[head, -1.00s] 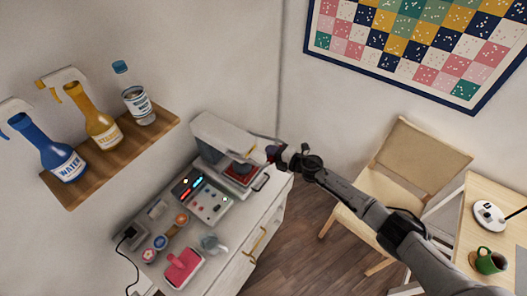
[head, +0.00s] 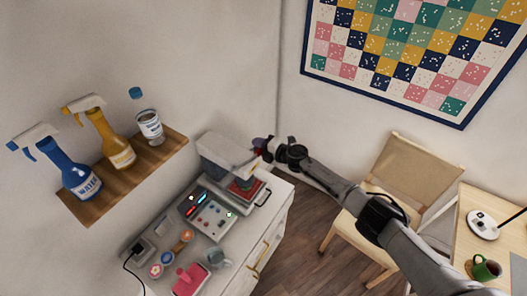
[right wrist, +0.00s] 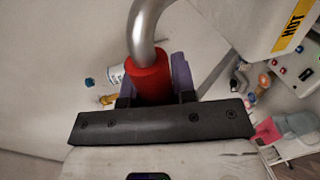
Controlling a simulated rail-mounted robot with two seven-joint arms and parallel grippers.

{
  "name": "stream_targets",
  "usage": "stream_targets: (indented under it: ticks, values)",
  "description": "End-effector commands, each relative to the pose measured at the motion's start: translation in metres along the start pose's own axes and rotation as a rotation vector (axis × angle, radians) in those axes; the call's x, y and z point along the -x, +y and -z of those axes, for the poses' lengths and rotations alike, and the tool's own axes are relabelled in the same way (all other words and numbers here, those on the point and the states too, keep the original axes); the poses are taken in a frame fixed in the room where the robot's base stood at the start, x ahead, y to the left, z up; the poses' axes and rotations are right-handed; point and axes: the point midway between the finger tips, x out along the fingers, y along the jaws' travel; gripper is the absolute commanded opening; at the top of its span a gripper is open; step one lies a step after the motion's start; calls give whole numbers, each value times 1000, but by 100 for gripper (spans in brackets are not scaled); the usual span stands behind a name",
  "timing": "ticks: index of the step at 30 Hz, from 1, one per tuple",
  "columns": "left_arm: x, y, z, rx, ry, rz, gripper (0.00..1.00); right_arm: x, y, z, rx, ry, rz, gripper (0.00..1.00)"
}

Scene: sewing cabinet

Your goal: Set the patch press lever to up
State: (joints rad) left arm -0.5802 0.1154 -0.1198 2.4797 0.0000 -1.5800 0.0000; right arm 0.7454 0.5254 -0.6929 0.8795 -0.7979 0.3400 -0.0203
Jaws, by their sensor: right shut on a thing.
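The patch press (head: 222,152) stands at the back of the white cabinet, with a white upper body and a red pad (head: 243,189) below it. A gap shows between the upper part and the pad. My right gripper (head: 264,149) is at the press's right side, near the wall corner. In the right wrist view, my right gripper (right wrist: 155,85) is shut around the red grip (right wrist: 149,80) of the curved metal lever (right wrist: 147,30). The press's side with a yellow "HOT" label (right wrist: 292,27) is at upper right there. My left gripper is not in view.
A wall shelf (head: 125,178) holds bottles at left. A chair (head: 400,185) stands at right; floor lies between.

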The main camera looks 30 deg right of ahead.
Motion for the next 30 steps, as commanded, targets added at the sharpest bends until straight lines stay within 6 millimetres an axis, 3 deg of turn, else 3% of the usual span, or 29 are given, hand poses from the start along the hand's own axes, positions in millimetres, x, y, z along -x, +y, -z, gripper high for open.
stream_targets:
  ticks: [22, 23, 30]
  values:
    - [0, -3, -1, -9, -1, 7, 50, -8, 0, 0, 0, -3, 11, 0]
    - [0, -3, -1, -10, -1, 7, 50, -8, 0, 0, 0, -3, 11, 26]
    - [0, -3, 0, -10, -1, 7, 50, -8, 2, 0, 0, -2, 8, 49]
